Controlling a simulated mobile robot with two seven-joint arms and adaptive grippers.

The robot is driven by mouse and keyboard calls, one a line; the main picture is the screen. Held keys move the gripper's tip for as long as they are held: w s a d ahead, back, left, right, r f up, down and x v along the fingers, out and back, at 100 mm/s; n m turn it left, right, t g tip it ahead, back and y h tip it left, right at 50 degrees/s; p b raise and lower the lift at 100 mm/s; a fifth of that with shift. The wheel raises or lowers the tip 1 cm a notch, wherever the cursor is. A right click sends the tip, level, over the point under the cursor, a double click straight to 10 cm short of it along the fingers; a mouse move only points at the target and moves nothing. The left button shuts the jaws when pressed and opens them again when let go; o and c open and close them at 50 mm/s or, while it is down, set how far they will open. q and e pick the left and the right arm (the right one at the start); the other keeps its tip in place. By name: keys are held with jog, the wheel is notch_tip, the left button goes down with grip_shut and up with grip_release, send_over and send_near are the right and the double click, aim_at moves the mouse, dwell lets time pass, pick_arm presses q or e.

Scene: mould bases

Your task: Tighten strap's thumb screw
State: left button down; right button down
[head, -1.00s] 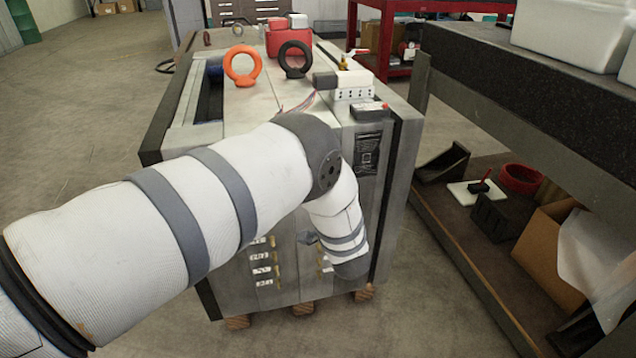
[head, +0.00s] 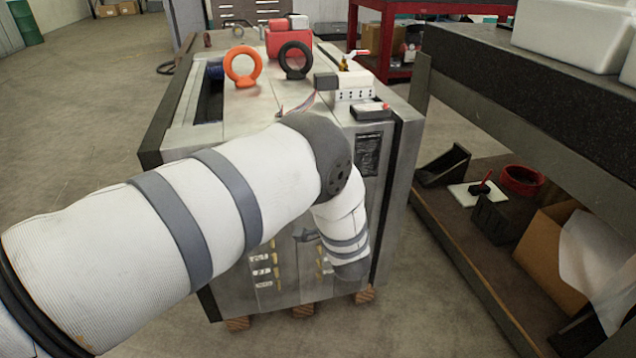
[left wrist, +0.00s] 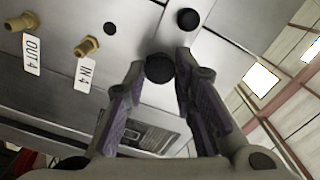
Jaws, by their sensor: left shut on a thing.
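In the left wrist view my left gripper (left wrist: 160,78) is shut on a black round thumb screw (left wrist: 159,68), with one finger on each side of it. The thumb screw sits at the end of a grey metal strap (left wrist: 165,37) on the mould base's face. A second black round knob (left wrist: 188,19) shows at the strap's other end, clear of the fingers. In the head view my left arm crosses in front of the mould base (head: 225,290) and hides the gripper and the thumb screw. My right gripper is not in view.
Brass fittings (left wrist: 87,46) with IN 4 and OUT 4 labels stick out left of the strap. An orange eyebolt (head: 242,80) and a black eyebolt (head: 295,74) stand on top of the mould base. A workbench (head: 500,90) stands close on the right.

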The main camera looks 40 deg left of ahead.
pick_arm(q)
jog(key=c, duration=1.3)
grip_release()
jog(key=shift+c, duration=0.2)
jog(key=v, duration=1.2)
jog(key=shift+s, duration=0.1)
jog(key=s+f+g+h+p, duration=0.3)
jog(key=s+f+h, duration=0.25)
jog(key=s, duration=0.45)
jog(key=s+f+g+h+p, duration=0.3)
jog(key=s+f+h, duration=0.3)
jog(key=s, duration=0.4)
jog(key=s+d+r+n+g+p, duration=0.1)
jog(key=s+g, duration=0.1)
jog(key=s, duration=0.6)
jog(key=s+d+r+n+g+h+p, duration=0.1)
jog(key=s+d+g, duration=0.1)
jog(key=s, duration=0.6)
jog(key=s+d+r+n+g+h+p, duration=0.1)
jog(key=s+g, duration=0.3)
jog(key=s, duration=0.5)
jog(key=shift+d+r, duration=0.3)
jog(key=shift+r, duration=0.1)
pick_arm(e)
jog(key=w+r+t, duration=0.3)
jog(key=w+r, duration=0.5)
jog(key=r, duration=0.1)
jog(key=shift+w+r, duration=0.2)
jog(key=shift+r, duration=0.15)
